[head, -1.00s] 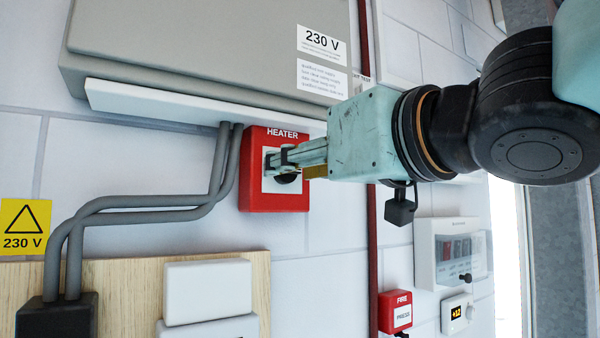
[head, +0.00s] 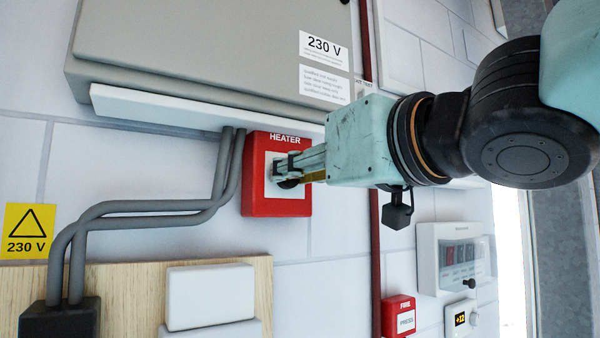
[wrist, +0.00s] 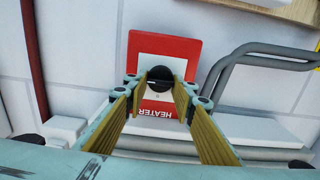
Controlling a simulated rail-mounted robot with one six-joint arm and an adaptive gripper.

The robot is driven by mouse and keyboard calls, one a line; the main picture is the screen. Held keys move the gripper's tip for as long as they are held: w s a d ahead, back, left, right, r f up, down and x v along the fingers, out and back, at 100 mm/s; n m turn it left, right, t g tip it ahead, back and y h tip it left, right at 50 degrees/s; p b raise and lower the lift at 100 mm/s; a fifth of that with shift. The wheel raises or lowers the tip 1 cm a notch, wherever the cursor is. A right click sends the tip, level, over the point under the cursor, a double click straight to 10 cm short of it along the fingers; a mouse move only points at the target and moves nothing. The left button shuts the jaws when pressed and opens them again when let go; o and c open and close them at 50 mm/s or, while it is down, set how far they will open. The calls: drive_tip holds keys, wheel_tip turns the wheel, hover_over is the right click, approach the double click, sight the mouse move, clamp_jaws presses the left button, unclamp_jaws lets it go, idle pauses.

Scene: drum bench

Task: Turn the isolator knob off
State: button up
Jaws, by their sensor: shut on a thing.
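The isolator is a red box (head: 262,206) marked HEATER with a white square face, fixed on the tiled wall in the head view. Its round black knob (wrist: 159,77) shows in the wrist view, between my fingertips. My gripper (head: 287,170) reaches in from the right and is shut on the knob. In the wrist view my gripper (wrist: 160,88) has a finger on either side of the knob. The fingers hide most of the knob in the head view, and I cannot read its position there.
A grey 230 V cabinet (head: 200,50) with a white ledge (head: 190,112) sits just above the box. Grey conduits (head: 150,208) run close on its left. A red pipe (head: 375,270) and a FIRE call point (head: 398,316) are at right. The wall below the box is clear.

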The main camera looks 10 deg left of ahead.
drive_tip(key=shift+n, duration=0.4)
drive_tip(key=shift+s+a+f+n+b, duration=0.15)
drive_tip(key=shift+n+b, duration=1.05)
drive_tip(key=shift+n, duration=3.2)
drive_tip(key=shift+f+n+b, duration=0.1)
drive_tip(key=shift+n+b, duration=1.05)
drive_tip(key=shift+n, duration=3.25)
drive_tip(key=shift+c, duration=0.2)
drive_tip(key=o, duration=0.8)
drive_tip(key=shift+o, duration=0.2)
drive_tip(key=shift+s, duration=0.1)
drive_tip(key=v, duration=1.1)
drive_tip(key=shift+s+d, duration=0.2)
drive_tip(key=shift+d, duration=0.2)
